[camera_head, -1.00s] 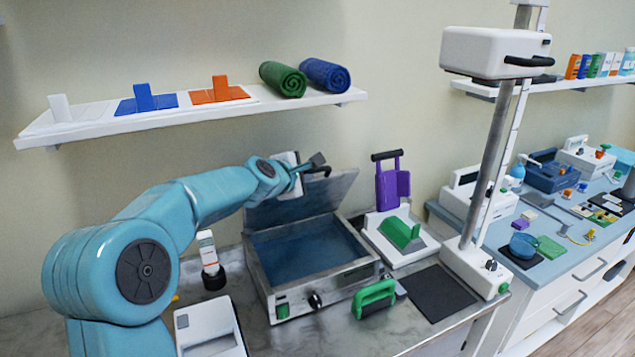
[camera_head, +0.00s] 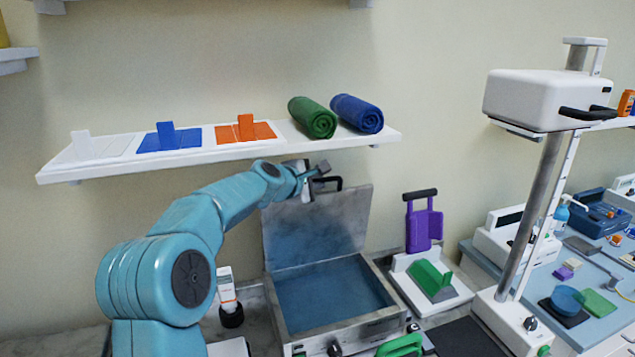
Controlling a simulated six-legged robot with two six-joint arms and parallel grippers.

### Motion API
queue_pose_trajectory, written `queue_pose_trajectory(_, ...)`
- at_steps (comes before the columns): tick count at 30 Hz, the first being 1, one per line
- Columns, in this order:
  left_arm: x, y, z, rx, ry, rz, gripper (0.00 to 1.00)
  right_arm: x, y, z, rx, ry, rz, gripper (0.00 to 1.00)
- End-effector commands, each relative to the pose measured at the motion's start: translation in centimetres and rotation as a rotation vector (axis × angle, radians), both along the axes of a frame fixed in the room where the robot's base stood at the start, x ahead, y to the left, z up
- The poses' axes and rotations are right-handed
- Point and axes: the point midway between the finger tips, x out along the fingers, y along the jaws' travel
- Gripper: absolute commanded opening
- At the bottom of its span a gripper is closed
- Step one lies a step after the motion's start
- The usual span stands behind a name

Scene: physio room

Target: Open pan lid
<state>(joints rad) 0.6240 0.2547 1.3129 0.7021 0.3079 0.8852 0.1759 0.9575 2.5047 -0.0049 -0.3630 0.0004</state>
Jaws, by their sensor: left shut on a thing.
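The pan (camera_head: 391,327) is a square metal basin with blue liquid inside, standing on the counter. Its grey lid (camera_head: 335,228) stands up at the back of the pan, close to upright, with the basin uncovered. A black handle (camera_head: 334,182) sits on the lid's top edge. My left gripper (camera_head: 317,176) is at the lid's top edge, shut on the handle. The fingers partly hide the handle. My right gripper does not show.
A white shelf (camera_head: 225,143) with coloured blocks, a green towel roll (camera_head: 312,117) and a blue one (camera_head: 357,113) hangs just above my left gripper. A purple paddle device (camera_head: 424,225) stands right of the pan. A white-headed stand (camera_head: 545,98) is farther right. A bottle (camera_head: 228,292) stands left.

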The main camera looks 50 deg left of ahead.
Motion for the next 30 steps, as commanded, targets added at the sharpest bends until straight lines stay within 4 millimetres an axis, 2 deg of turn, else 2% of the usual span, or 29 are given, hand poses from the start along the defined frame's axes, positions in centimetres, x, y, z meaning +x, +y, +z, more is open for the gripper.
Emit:
queue_pose_trajectory(1, 0.0, 0.1, 0.5, 0.004, -0.008, 0.002, 0.0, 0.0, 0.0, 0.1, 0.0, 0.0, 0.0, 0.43)
queue_pose_trajectory(13, 0.3, 0.2, 0.7, 0.008, -0.011, 0.004, 0.0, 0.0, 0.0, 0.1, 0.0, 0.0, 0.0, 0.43)
queue_pose_trajectory(14, 0.3, 0.2, 0.8, 0.008, -0.011, 0.004, 0.21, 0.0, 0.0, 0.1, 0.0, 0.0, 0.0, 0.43)
queue_pose_trajectory(15, 0.3, 0.2, 0.7, 0.009, -0.011, 0.004, 0.34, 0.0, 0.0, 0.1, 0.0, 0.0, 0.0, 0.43)
queue_pose_trajectory(16, 0.3, 0.2, 0.7, 0.007, -0.01, 0.004, 0.4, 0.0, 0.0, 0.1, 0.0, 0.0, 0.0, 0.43)
queue_pose_trajectory(25, 0.3, 0.3, 0.4, 0.005, -0.005, 0.003, 0.4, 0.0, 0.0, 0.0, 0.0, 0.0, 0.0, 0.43)
queue_pose_trajectory(30, -1.5, -0.3, 0.9, 0.005, -0.006, 0.003, 0.4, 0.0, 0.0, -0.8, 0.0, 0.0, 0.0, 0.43)
